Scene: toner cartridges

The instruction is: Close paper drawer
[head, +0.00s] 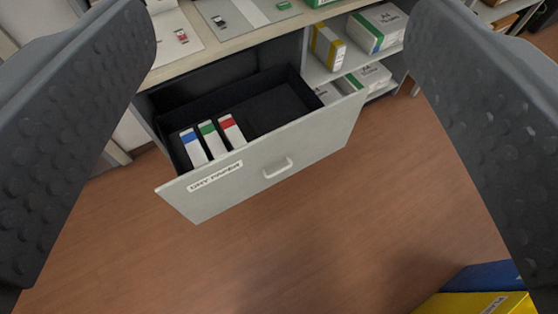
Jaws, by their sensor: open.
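The paper drawer (325,137) stands pulled out from the cabinet. Its pale grey front carries a label reading "DRY PAPER" (215,177) and a light handle (278,168). Inside the dark drawer, several boxes stand in a row at the left: one with a blue band (194,147), one with a green band (212,140) and one with a red band (232,131). My gripper (280,120) is open, with its two dark, dimpled fingers at the left and right of the view. The drawer shows between and beyond them, and nothing is held.
The cabinet top (245,36) holds papers and small items. Shelves right of the drawer hold paper boxes (376,27). A yellow bin (475,303) and a blue bin (485,276) stand at the lower right. The brown floor (300,245) before the drawer is clear.

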